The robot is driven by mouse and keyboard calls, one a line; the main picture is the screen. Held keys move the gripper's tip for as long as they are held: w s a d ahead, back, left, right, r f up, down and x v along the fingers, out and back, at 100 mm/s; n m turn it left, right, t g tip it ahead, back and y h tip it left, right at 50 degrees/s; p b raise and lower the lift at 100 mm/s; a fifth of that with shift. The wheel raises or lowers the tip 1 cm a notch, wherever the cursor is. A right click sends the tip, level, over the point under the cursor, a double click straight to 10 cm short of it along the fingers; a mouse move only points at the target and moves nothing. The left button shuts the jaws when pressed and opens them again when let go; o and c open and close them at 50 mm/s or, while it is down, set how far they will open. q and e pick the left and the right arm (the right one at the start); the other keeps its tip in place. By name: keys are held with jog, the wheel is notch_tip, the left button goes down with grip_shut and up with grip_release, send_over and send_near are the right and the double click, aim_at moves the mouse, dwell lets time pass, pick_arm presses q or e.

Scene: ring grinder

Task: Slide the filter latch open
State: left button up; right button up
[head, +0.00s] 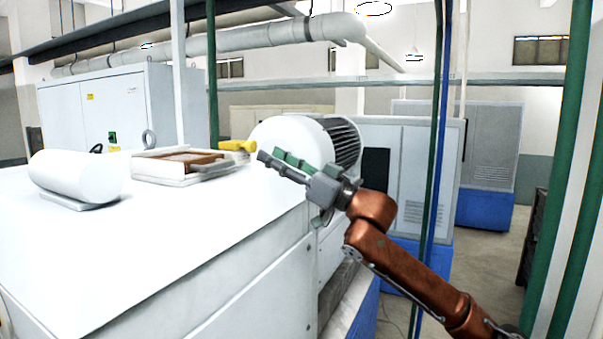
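A low, pale filter housing (168,177) with a brown panel (180,158) lies on top of the white machine. A yellow piece (238,146) sticks up at its right rear end; I cannot tell whether it is the filter latch. My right gripper (268,155) reaches in from the right and points left. Its fingertips appear just right of the yellow piece in the picture, with no visible contact. The fingers overlap from this angle, so their opening is unclear. Nothing is visible in them. My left gripper is out of view.
A white cylinder (76,175) lies on the machine top (150,240) at the left. A large motor (290,135) stands behind my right gripper. Green and blue vertical pipes (438,150) rise at the right. The front of the machine top is clear.

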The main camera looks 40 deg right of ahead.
jog(key=v, duration=0.7)
jog(key=shift+s+d, duration=0.15)
dwell(0.5)
jog(key=shift+f, duration=0.15)
dwell(0.3)
